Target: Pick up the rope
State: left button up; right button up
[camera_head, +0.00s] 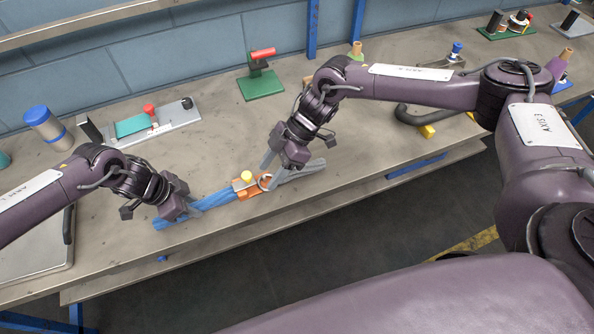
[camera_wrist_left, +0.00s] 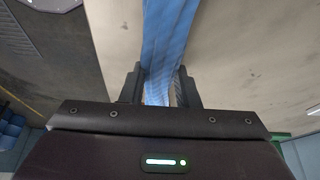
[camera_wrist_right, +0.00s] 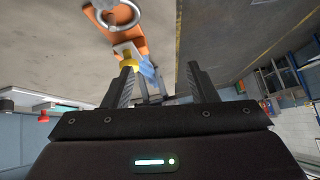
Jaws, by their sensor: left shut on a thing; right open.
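A blue rope (camera_head: 210,201) of flat cloth lies along the front of the metal table. My left gripper (camera_head: 190,211) is shut on it near its left end; the rope also shows between the fingers in the left wrist view (camera_wrist_left: 165,40). To the right, the rope meets an orange block (camera_head: 243,190) with a yellow knob (camera_head: 246,176) and a metal ring. My right gripper (camera_wrist_right: 160,78) is open and empty beside the orange block, which shows in the right wrist view (camera_wrist_right: 128,28).
A green stand with a red top (camera_head: 263,84), a board with a teal pad (camera_head: 132,126) and a grey cylinder with blue bands (camera_head: 47,127) stand toward the back wall. A dark curved handle (camera_head: 412,117) lies right of my right gripper. The table's front edge is close.

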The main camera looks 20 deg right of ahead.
jog(key=w+d+r+t+h, duration=0.1)
jog(key=w+d+h, duration=0.1)
jog(key=d, duration=0.5)
jog(key=w+d+r+h, duration=0.1)
jog(key=w+d+r, duration=0.1)
jog(key=d, duration=0.4)
send_over(308, 165)
jog(key=shift+n+h, duration=0.3)
jog(key=shift+n, duration=0.1)
notch_tip(308, 165, down, 6)
jog(key=shift+f, duration=0.15)
jog(key=shift+a+x, duration=0.15)
jog(key=shift+x, duration=1.2)
jog(key=shift+a+x, duration=0.15)
jog(key=shift+x, duration=1.2)
jog(key=shift+c, duration=0.2)
